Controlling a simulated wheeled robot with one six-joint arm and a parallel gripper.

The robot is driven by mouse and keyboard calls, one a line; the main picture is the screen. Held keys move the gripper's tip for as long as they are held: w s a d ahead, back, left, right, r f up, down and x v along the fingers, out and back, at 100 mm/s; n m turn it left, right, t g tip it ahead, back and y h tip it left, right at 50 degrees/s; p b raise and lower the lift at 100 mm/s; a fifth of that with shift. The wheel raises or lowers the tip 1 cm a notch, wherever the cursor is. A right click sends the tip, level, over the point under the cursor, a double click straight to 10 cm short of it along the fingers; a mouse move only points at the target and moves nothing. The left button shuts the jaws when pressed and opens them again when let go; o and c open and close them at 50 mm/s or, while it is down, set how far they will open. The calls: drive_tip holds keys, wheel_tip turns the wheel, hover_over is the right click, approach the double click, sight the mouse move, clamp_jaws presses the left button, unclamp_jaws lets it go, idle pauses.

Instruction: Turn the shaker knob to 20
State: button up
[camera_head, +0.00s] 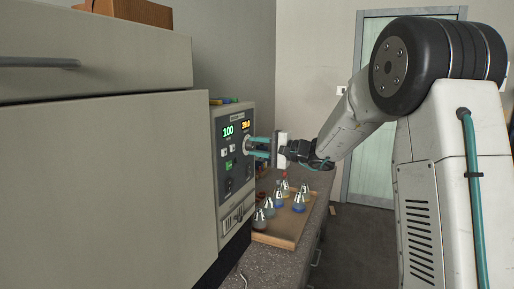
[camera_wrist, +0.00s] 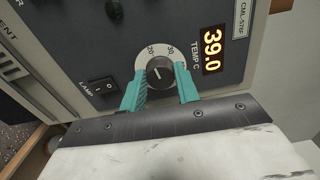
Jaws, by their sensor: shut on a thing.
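The shaker (camera_head: 233,150) is a grey unit with a dark control panel, a green readout showing 100 and an orange readout near 39.0. In the wrist view the black temperature knob (camera_wrist: 160,73) sits in a pale dial with 20 and 30 marked, beside an orange TEMP C readout (camera_wrist: 212,49) of 39.0. My gripper (camera_wrist: 160,86) has its teal fingers on both sides of this knob and is shut on it. In the head view my gripper (camera_head: 257,146) reaches the panel's upper right; the fingers partly hide the knob there. The knob's exact pointer setting is hard to read.
Several flasks with blue and grey contents (camera_head: 280,197) stand on a wooden tray (camera_head: 292,236) below my gripper. A lamp switch (camera_wrist: 103,90) is close to the left finger. A large beige cabinet (camera_head: 110,190) stands left of the shaker. A cardboard box (camera_head: 130,10) sits above.

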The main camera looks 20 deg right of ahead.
idle(0.4)
drive_tip(key=o, duration=1)
drive_tip(key=v, duration=0.8)
drive_tip(key=shift+a, duration=0.1)
